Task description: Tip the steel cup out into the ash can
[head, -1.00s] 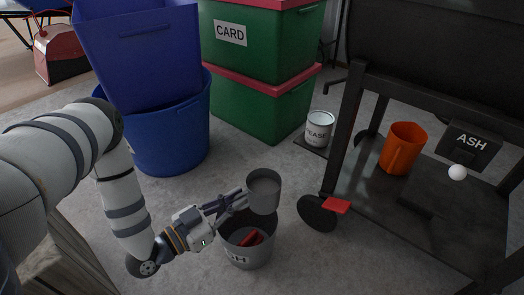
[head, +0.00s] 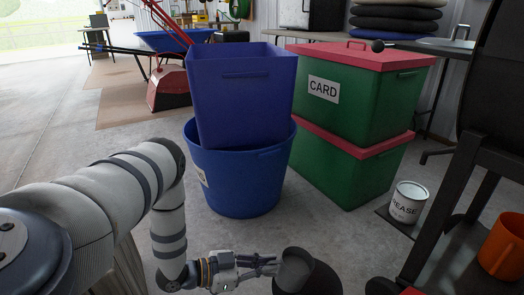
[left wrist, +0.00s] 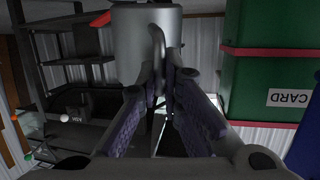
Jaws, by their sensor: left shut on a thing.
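The steel cup (head: 294,268) shows as a light grey piece at the bottom of the head view. It also shows in the left wrist view (left wrist: 148,42), with its handle between my fingers. My left gripper (head: 268,264) is shut on the cup at the handle. A dark round shape, apparently the ash can (head: 328,279), lies around and right of the cup, cut off by the frame's lower edge. Its label and inside are hidden. I cannot tell the cup's exact tilt or whether anything is left in it. My right gripper is not in view.
Blue tubs (head: 238,170) stand behind my left arm. Green CARD boxes (head: 350,100) with red lids are stacked to their right. A grease tin (head: 408,202) and a dark cart with an orange mug (head: 502,247) stand at right. The floor at left is open.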

